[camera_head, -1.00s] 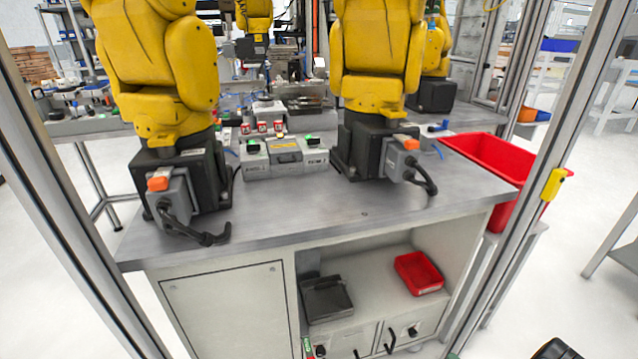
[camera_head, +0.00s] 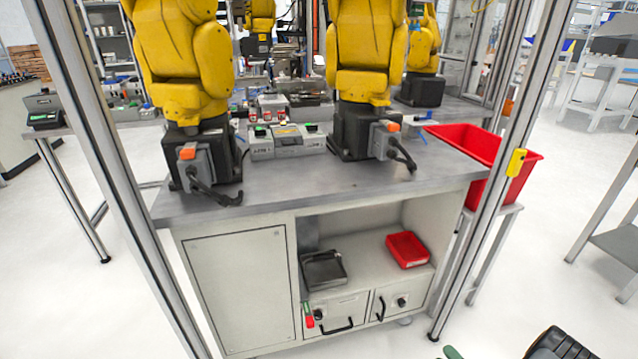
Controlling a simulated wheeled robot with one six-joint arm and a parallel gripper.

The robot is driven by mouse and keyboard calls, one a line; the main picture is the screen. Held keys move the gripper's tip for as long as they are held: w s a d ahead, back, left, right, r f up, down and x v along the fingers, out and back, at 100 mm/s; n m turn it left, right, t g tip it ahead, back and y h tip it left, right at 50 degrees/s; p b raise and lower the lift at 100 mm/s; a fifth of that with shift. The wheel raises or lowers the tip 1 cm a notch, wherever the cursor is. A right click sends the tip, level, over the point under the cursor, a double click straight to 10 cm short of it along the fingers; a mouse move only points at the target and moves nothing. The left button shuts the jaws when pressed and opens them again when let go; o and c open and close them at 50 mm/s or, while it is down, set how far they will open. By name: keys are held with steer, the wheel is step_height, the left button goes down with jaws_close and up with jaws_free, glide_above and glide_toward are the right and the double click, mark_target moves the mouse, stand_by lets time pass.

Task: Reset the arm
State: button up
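My gripper cannot be made out in the head view. A dark ribbed part (camera_head: 562,345) is cut off by the bottom edge at the right, with a small green piece (camera_head: 452,353) to its left; I cannot tell whether they are mine. Two large yellow robot arms stand on the grey worktop, a left one (camera_head: 190,60) and a right one (camera_head: 366,50). Their upper parts are cut off by the top edge. Each sits on a black base with an orange-topped connector and black cable.
The metal worktop (camera_head: 290,190) tops a cabinet with an open shelf holding a red tray (camera_head: 407,250) and a dark tray (camera_head: 323,270). A red bin (camera_head: 490,150) stands to the right. Metal posts (camera_head: 498,190) frame the cell. White floor (camera_head: 545,285) is open at right.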

steer(key=w+a+r+n+g+y+p, duration=0.15)
steer(key=a+r+n+g+p, duration=0.35)
steer(key=r+n, duration=0.55)
steer(key=w+a+r+n+g+y+p, duration=0.1)
steer(key=a+r+n+g+y+p, duration=0.25)
steer(key=a+r+n+g, duration=0.65)
steer(key=w+a+r+n+y+p, duration=0.15)
steer(key=r+n+p, duration=0.4)
steer(key=r, duration=0.95)
steer(key=s+a+r+n+h+p, duration=0.2)
steer(key=s+r+n+h+p, duration=0.1)
steer(key=r+n, duration=0.6)
steer(key=s+a+r+n+t+h+p, duration=0.1)
steer(key=s+a+r+n+h+p, duration=0.2)
steer(key=r+n, duration=0.6)
steer(key=s+a+r+n+h+p, duration=0.3)
steer(key=s+r+n+h+p, duration=0.1)
steer(key=r+n, duration=0.5)
steer(key=shift+a+r+h+p, duration=0.25)
steer(key=shift+r+h+p, duration=0.25)
steer(key=shift+h+p, duration=0.35)
